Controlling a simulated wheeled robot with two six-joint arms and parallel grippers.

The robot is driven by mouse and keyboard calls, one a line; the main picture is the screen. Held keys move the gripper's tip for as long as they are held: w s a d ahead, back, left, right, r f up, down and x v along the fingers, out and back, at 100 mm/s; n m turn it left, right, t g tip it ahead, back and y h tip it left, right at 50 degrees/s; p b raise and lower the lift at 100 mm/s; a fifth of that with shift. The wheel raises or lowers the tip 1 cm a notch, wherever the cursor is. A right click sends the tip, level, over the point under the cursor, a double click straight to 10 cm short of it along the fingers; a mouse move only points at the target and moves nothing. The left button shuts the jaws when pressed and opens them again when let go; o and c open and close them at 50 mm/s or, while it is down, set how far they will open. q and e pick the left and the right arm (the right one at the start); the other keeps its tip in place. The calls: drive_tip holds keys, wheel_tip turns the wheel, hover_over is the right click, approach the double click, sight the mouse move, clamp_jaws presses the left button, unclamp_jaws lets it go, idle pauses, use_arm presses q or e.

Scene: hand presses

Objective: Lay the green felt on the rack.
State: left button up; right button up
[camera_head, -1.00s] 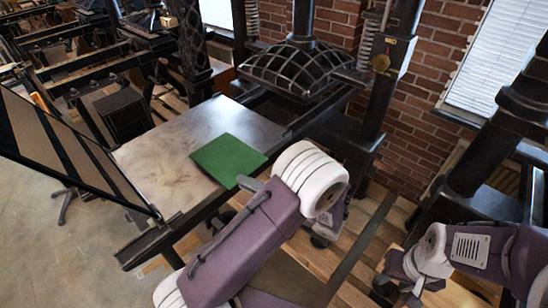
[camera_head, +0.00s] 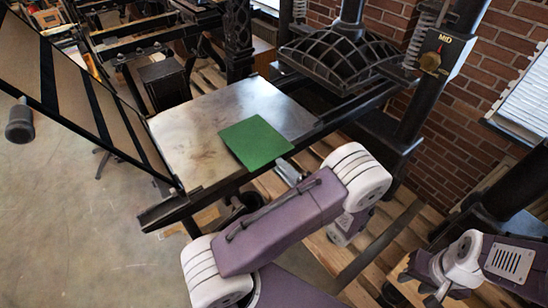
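The green felt (camera_head: 256,142) lies flat on the pale metal bed of the press, near the bed's right-hand edge. My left gripper (camera_head: 287,169) is at the felt's lower right edge; only a grey part of it shows beyond the white wrist joint. I cannot tell whether it touches the felt or whether its fingers are open. My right gripper (camera_head: 425,284) is low at the bottom right, far from the felt, small and dark; its fingers are unclear. I cannot make out a rack with certainty.
The press bed (camera_head: 190,140) is otherwise bare. A tilted black frame with tan panels (camera_head: 75,85) stands to its left. The press's ribbed black head (camera_head: 345,60) hangs behind it. A dark post (camera_head: 440,65) and brick wall stand at right. Open floor lies at lower left.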

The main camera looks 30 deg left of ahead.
sight(278, 155)
use_arm(q)
drive_tip(key=shift+x, duration=2.1)
drive_tip(key=shift+c, duration=0.4)
clamp_jaws()
wheel_tip(278, 155, up, 3)
drive_tip(key=shift+r+p, duration=0.1)
drive_tip(key=shift+p, duration=0.8)
drive_tip(key=shift+s+d+r, duration=0.15)
drive_tip(key=shift+d, duration=0.4)
drive_tip(key=s+d+r+p, duration=0.1)
drive_tip(key=s+d+r, duration=0.1)
drive_tip(key=d, duration=0.3)
drive_tip(key=shift+s+d+r, duration=0.2)
drive_tip(key=shift+d+r, duration=0.05)
drive_tip(key=shift+r, duration=0.05)
